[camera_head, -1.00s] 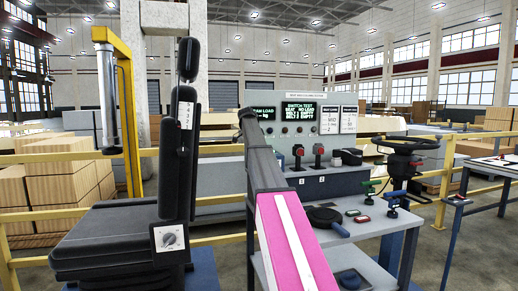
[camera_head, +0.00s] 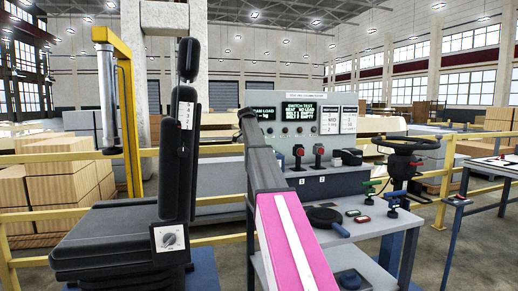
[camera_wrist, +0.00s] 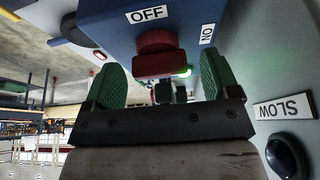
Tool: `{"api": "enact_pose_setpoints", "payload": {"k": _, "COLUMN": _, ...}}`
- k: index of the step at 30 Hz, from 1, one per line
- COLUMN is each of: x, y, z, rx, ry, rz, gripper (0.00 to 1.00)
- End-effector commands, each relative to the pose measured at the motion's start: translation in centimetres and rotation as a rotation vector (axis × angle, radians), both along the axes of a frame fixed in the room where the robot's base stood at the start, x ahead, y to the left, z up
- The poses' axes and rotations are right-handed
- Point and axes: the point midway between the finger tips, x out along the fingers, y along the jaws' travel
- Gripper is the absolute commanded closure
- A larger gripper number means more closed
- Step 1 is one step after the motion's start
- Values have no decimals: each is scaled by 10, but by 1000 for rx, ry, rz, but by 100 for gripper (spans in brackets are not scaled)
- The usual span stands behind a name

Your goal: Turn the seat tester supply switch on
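In the wrist view a red switch handle (camera_wrist: 158,58) sticks out from a blue box (camera_wrist: 120,28). A white OFF label (camera_wrist: 147,14) is beside it, and an ON label (camera_wrist: 207,33) is at the box's right edge. My gripper (camera_wrist: 162,72) is open, with one green-padded finger on each side of the red handle and visible gaps to both. I cannot tell whether this handle belongs to the seat tester supply. In the head view my arm hides the gripper. The console (camera_head: 345,181) there carries several levers and a lit green SWITCH TEST screen (camera_head: 300,113).
A green glow shows on the grey panel (camera_wrist: 235,80) beside the handle. A black seat (camera_head: 120,235) stands left of my arm, and yellow rails (camera_head: 222,150) run behind.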

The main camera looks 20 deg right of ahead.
Motion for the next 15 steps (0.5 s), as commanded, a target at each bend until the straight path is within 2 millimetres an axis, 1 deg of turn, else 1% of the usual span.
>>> {"api": "enact_pose_setpoints", "payload": {"k": 5, "x": 0, "y": 0, "z": 1, "rx": 0, "ry": 0, "rz": 1, "gripper": 19}}
{"api": "enact_pose_setpoints", "payload": {"k": 8, "x": 0, "y": 2, "z": 4, "rx": 0, "ry": 0, "rz": 1, "gripper": 19}}
{"api": "enact_pose_setpoints", "payload": {"k": 11, "x": 1, "y": 5, "z": 12, "rx": 0, "ry": 0, "rz": 1, "gripper": 19}}
{"api": "enact_pose_setpoints", "payload": {"k": 15, "x": 1, "y": 12, "z": 30, "rx": 0, "ry": -1, "rz": 1, "gripper": 19}}
